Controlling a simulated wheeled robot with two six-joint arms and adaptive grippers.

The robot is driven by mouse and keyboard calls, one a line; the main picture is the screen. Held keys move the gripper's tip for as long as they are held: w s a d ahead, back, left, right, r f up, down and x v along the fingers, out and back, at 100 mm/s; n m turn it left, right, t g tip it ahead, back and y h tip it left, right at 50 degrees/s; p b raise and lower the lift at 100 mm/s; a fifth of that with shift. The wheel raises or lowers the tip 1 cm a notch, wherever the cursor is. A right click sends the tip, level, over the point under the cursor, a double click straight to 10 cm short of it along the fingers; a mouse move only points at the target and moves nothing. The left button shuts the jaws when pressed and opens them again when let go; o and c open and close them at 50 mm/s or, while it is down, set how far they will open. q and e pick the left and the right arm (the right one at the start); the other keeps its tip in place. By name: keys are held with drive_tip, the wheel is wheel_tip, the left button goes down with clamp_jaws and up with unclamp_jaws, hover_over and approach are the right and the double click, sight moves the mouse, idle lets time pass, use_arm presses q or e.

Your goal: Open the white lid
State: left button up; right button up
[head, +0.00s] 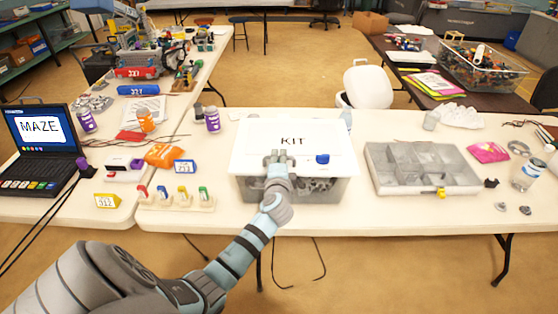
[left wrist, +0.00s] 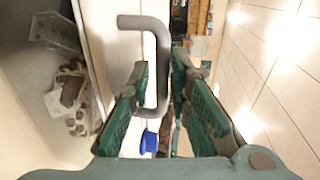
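The white lid (head: 255,151) marked KIT lies on a grey see-through box (head: 338,189) in the middle of the table. A blue piece (head: 322,159) sits near its front right; a blue piece also shows in the left wrist view (left wrist: 149,142). My left gripper (head: 276,158) is at the lid's front middle. In the left wrist view, a bent grey handle (left wrist: 160,75) passes between my left gripper's fingers (left wrist: 161,68). The fingers stand apart, with a small gap visible beside the handle. In the head view the gripper hides the handle. My right gripper is out of view.
A grey compartment case (head: 385,178) stands right of the box. Colored pieces on a wooden holder (head: 176,203) and an orange packet (head: 165,156) are to its left. A white bin (head: 367,88) stands behind the table. The space directly above the lid looks clear.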

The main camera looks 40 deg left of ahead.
use_arm(q)
drive_tip(key=shift+w+a, duration=0.35)
drive_tip(key=shift+w, duration=0.05)
drive_tip(key=shift+c, duration=0.5)
drive_tip(key=shift+f, duration=0.1)
clamp_jaws()
